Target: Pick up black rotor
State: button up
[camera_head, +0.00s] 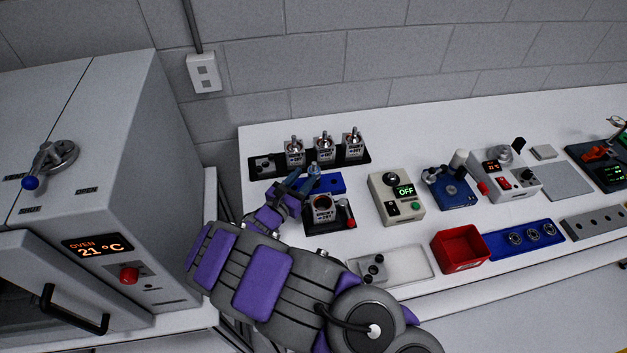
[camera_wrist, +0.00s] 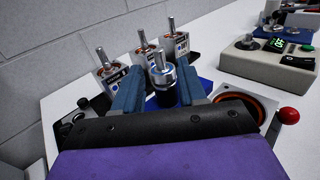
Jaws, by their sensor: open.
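The black rotor (camera_wrist: 165,97) stands upright, a dark cylinder with a silver shaft and a blue ring at its top. In the wrist view it sits between the two blue fingers of my open gripper (camera_wrist: 160,92). Its lower part is hidden by the gripper body. In the head view my gripper (camera_head: 303,182) reaches over the left part of a blue stand (camera_head: 333,182), and the rotor (camera_head: 313,169) shows small at the fingertips. I cannot tell whether either finger touches the rotor.
An open motor housing (camera_head: 323,212) on a black fixture with a red button is close in front. An oven (camera_head: 90,150) stands left. A red bin (camera_head: 461,247) and control boxes are right.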

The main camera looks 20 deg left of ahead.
aim_at(312, 166)
jog(key=x, duration=0.2)
jog(key=b+x, duration=0.1)
jog(key=x, duration=0.3)
jog(key=shift+w+a+f, duration=0.1)
jog(key=shift+f, duration=0.15)
jog(key=shift+w+r, duration=0.1)
jog(key=shift+w, duration=0.2)
grip_shut()
dwell(1.0)
